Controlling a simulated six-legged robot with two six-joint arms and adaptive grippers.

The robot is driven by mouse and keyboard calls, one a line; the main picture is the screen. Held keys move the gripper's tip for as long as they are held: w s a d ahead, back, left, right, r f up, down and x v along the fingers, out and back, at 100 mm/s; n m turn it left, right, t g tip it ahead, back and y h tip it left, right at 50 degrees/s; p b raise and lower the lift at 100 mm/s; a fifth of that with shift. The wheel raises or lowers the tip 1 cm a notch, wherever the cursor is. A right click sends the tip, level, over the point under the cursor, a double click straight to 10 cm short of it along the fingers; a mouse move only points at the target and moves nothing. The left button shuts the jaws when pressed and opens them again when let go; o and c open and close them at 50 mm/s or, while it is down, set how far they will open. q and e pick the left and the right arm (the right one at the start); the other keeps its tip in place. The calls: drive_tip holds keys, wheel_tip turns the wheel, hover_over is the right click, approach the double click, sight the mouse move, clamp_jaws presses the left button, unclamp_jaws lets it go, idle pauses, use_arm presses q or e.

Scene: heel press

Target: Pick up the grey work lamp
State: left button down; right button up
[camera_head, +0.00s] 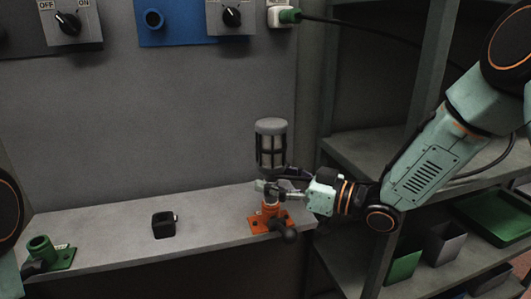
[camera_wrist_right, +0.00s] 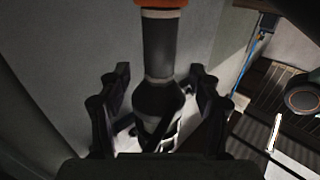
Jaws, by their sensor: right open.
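The grey work lamp (camera_head: 271,150) stands upright on an orange base (camera_head: 258,222) on the shelf, with a grey cap and a dark cage around a light core. My right gripper (camera_head: 272,188) reaches in from the right, at the lamp's lower part just above the orange base. In the right wrist view the lamp's dark shaft (camera_wrist_right: 158,45) lies between the two fingers of my right gripper (camera_wrist_right: 158,88), which are spread apart. Gaps show on both sides of it.
A small black block (camera_head: 164,225) sits on the shelf (camera_head: 115,245) left of the lamp. A green holder (camera_head: 45,252) is at the far left. A rack (camera_head: 375,150) with bins stands right.

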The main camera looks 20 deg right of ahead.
drive_tip(key=shift+w+a+f, duration=0.15)
drive_tip(key=shift+w+a, duration=0.35)
drive_tip(key=shift+s+d, duration=0.35)
drive_tip(key=shift+d, duration=0.05)
drive_tip(key=c, duration=0.3)
drive_tip(key=shift+w+a, duration=0.2)
drive_tip(key=c, duration=0.5)
drive_tip(key=shift+s+d, duration=0.1)
drive_tip(key=c, duration=0.5)
clamp_jaws()
